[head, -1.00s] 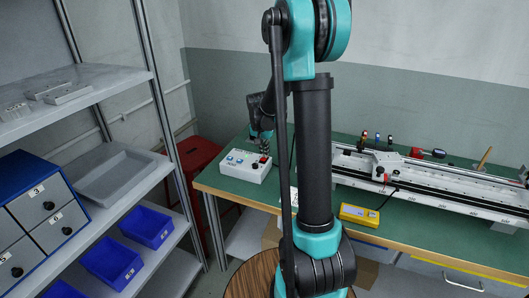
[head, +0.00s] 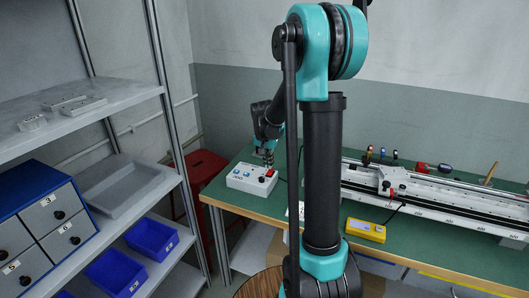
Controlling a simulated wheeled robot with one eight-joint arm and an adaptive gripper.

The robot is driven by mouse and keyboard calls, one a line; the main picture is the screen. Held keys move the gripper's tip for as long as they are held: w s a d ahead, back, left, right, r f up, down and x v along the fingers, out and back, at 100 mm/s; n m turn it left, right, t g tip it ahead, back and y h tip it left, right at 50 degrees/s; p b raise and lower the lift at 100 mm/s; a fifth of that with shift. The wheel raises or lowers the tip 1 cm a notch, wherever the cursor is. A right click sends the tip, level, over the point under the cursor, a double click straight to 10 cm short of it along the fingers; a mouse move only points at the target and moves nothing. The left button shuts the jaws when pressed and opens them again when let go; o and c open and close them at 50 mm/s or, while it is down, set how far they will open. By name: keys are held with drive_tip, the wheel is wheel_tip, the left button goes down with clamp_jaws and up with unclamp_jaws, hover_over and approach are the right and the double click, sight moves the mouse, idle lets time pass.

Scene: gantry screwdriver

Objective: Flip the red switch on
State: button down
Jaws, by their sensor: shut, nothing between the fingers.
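A white control box (head: 251,178) with blue buttons and a red switch (head: 269,173) sits on the left end of the green workbench. The red switch is at the right side of its top. My gripper (head: 268,163) is shut and empty, pointing down right at the red switch. It looks to touch or hover just above it; I cannot tell which. The switch's on or off position is too small to read.
A linear rail gantry (head: 440,198) runs along the bench to the right. A yellow meter (head: 365,230) lies at the bench's front edge. A red stool (head: 205,170) stands left of the bench, and a metal shelf with blue bins (head: 151,238) is farther left.

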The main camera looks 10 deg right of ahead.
sight(270, 171)
drive_tip(key=s+v, duration=0.1)
drive_tip(key=v, duration=0.9)
drive_tip(key=shift+a+r, duration=0.2)
drive_tip(key=shift+a, duration=0.05)
drive_tip(key=shift+w+d+r+t+h, duration=0.25)
drive_tip(key=shift+w+r+t+h, duration=0.05)
drive_tip(key=shift+w+t, duration=0.25)
drive_tip(key=shift+f, duration=0.1)
drive_tip(key=x, duration=1.4)
drive_tip(key=shift+s, duration=0.1)
